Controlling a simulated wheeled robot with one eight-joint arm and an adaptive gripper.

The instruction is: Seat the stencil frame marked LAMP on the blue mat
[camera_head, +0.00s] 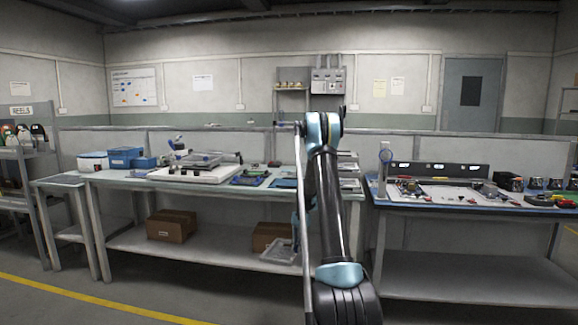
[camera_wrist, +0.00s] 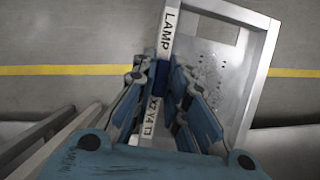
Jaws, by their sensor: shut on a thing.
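The stencil frame marked LAMP (camera_wrist: 226,75) is a flat pale metal frame with small holes and a cut-out; its lettered edge strip runs between my fingers in the wrist view. My gripper (camera_wrist: 160,78) is shut on that strip, with LAMP readable beyond the fingertips.
A blue patch with a green item (camera_head: 249,178) lies farther left on the bench (camera_head: 130,181), beside a white-based machine (camera_head: 197,173). Cardboard boxes (camera_head: 172,225) stand on the lower shelf. A second bench (camera_head: 470,207) with tools stands right.

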